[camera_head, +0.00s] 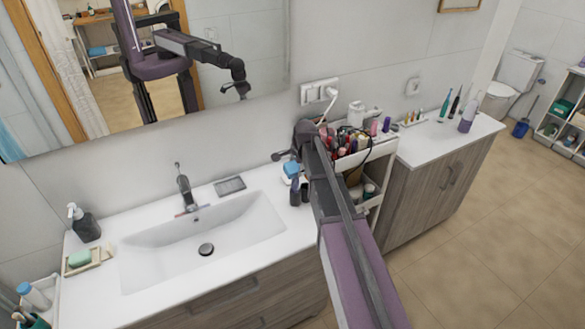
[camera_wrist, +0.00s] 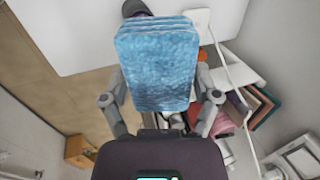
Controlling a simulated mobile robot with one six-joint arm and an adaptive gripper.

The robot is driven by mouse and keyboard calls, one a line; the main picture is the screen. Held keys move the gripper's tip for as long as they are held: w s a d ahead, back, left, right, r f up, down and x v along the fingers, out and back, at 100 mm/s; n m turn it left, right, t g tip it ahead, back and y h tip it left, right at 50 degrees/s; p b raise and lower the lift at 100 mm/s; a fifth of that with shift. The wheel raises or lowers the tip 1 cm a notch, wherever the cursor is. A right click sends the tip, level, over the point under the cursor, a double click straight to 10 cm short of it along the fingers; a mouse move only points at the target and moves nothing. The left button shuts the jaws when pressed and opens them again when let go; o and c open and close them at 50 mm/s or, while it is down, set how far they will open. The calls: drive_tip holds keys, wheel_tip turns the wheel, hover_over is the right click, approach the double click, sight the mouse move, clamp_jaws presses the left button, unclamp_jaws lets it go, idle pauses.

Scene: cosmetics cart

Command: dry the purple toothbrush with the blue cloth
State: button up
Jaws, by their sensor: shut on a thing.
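My gripper (camera_wrist: 160,97) is shut on the blue cloth (camera_wrist: 157,62), a thick folded block between the two fingers in the wrist view. In the head view the cloth (camera_head: 291,168) is held above the right end of the sink counter, over some small dark bottles, with my gripper (camera_head: 284,157) just above it. A thin stick, reddish with a bluish end (camera_head: 187,211), lies at the base of the tap; it may be the purple toothbrush, but it is too small to tell. The cloth and this stick are well apart.
The sink basin (camera_head: 205,240) is empty. A soap dispenser (camera_head: 84,224) and a soap dish (camera_head: 88,261) stand on the left. A dark tray (camera_head: 229,186) lies behind the basin. The cosmetics cart (camera_head: 369,155) is crowded beside my arm. Upright toothbrushes (camera_head: 445,105) stand on the right cabinet.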

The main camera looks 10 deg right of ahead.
drive_tip(key=shift+d, duration=0.15)
drive_tip(key=shift+w+d+f, duration=0.1)
drive_tip(key=shift+w+d, duration=0.05)
drive_tip(key=shift+d, duration=0.35)
drive_tip(key=shift+a, duration=0.2)
idle(0.3)
drive_tip(key=shift+a, duration=0.4)
drive_tip(key=shift+s+a, duration=0.15)
drive_tip(key=shift+s, duration=0.05)
drive_tip(key=shift+s+a, duration=0.2)
drive_tip(key=shift+a, duration=0.2)
drive_tip(key=shift+d, duration=0.1)
